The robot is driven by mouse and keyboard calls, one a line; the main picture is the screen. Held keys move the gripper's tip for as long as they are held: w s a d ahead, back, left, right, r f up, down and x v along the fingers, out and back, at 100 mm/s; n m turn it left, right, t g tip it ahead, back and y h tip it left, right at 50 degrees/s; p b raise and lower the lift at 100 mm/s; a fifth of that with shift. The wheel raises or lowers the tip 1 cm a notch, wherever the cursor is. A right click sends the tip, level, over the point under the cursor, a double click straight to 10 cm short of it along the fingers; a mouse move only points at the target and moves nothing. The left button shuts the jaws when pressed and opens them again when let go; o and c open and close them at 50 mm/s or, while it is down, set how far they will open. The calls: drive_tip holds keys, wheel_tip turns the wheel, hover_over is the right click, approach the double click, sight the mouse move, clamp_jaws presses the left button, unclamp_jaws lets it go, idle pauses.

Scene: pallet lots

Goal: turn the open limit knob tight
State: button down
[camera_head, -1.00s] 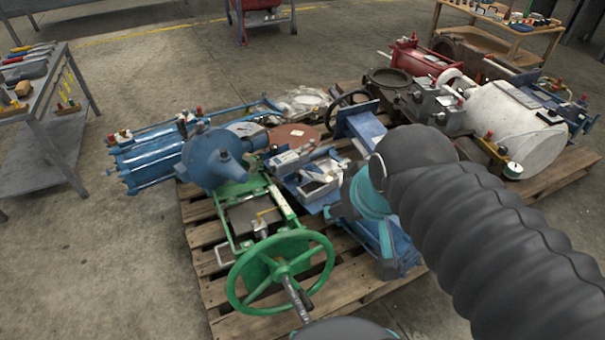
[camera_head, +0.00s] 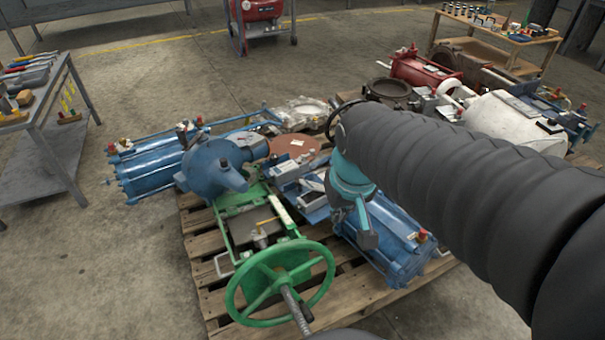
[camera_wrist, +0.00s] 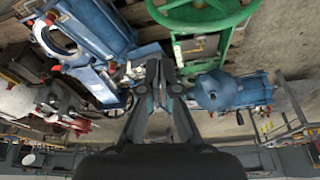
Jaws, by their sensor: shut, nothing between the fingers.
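I cannot pick out the open limit knob for certain. Small red-capped fittings sit on the blue cylinders: one on the near cylinder (camera_head: 398,248), others on the left cylinder (camera_head: 150,178). My gripper (camera_wrist: 160,68) is shut and empty in the wrist view, its fingers together above the middle of the pallet load. Its fingertips appear over the gap between the blue-and-grey parts and the blue domed housing (camera_wrist: 219,90). In the head view, my arm's black sleeve and teal wrist hide part of the middle, and the fingertips cannot be made out.
A green handwheel (camera_head: 280,284) on a green frame stands at the pallet's front. The blue domed housing (camera_head: 213,165) is beside it. A white cylinder (camera_head: 515,122) and red cylinder (camera_head: 423,68) lie behind my arm. A tool bench (camera_head: 42,125) is at left; open floor lies between.

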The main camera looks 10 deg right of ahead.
drive_tip(key=w+f+m+g, duration=0.15)
drive_tip(key=w+f, duration=0.25)
drive_tip(key=w, duration=1)
drive_tip(key=m+g+h, duration=0.1)
drive_tip(key=m+g, duration=0.1)
drive_tip(key=m, duration=0.5)
hover_over(306, 184)
wheel_tip(306, 184, down, 6)
wheel_tip(306, 184, up, 3)
drive_tip(key=w+m, duration=0.2)
drive_tip(key=m, duration=0.1)
drive_tip(key=f, duration=0.3)
drive_tip(key=d+f+m+b, duration=0.1)
drive_tip(key=f, duration=0.2)
drive_tip(key=f+m+b, duration=0.1)
drive_tip(key=f, duration=0.1)
drive_tip(key=shift+s+d+f+h, duration=0.25)
drive_tip(key=shift+s+f+h, duration=0.1)
drive_tip(key=shift+f+h, duration=0.05)
drive_tip(key=f, duration=0.1)
drive_tip(key=a+f, duration=0.1)
drive_tip(key=f, duration=0.1)
drive_tip(key=shift+s+a, duration=0.2)
drive_tip(key=shift+s, duration=0.15)
drive_tip(key=shift+s+a+f, duration=0.2)
drive_tip(key=shift+a+f, duration=0.15)
drive_tip(key=shift+f, duration=0.1)
